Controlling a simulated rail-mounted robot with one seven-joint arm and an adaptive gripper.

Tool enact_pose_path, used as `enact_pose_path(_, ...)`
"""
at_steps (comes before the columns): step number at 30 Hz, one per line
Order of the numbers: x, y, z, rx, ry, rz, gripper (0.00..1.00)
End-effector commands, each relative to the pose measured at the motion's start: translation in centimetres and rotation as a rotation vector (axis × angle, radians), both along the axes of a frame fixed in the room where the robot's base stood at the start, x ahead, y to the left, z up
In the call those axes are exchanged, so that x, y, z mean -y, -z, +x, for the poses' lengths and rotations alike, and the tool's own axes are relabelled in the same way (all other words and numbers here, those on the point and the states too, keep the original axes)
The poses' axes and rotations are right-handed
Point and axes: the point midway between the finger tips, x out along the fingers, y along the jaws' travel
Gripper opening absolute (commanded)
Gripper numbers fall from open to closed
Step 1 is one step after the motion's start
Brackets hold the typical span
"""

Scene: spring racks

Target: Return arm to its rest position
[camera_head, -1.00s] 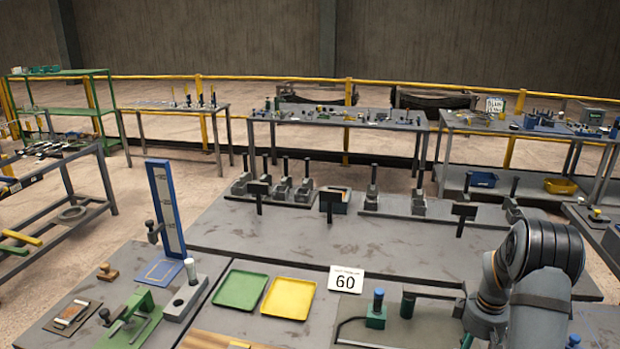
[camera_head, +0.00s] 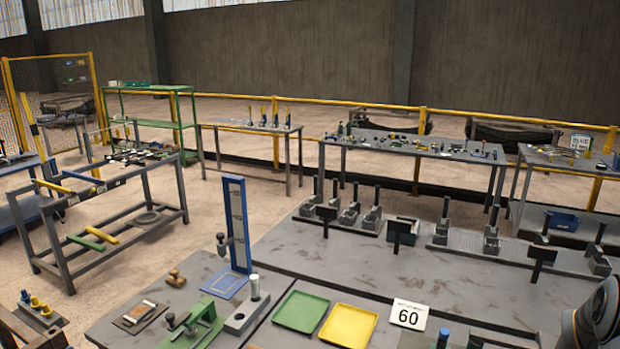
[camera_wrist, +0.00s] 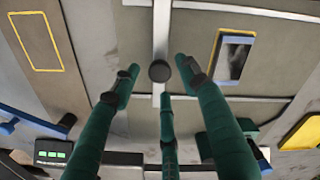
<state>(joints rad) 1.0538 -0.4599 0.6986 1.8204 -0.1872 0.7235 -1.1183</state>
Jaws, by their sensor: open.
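In the wrist view, my gripper (camera_wrist: 157,76) has dark green fingers spread apart, with a gap between the tips. No held object shows. A dark round knob on a pale bar (camera_wrist: 160,25) appears between the fingertips, and I cannot tell how far beyond them it lies. In the head view, only a dark rounded part of my arm (camera_head: 600,318) shows at the lower right edge; the gripper itself is outside that view.
A grey rack (camera_head: 110,218) stands left, with open floor between.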

Motion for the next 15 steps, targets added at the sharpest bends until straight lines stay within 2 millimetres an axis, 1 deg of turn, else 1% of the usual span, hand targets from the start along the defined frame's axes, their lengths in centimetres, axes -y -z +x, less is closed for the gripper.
enact_pose_path(8,0.0,-1.5,0.0,0.001,0.001,-0.001,0.44)
enact_pose_path(15,0.0,-3.5,0.1,0.002,0.000,-0.002,0.44)
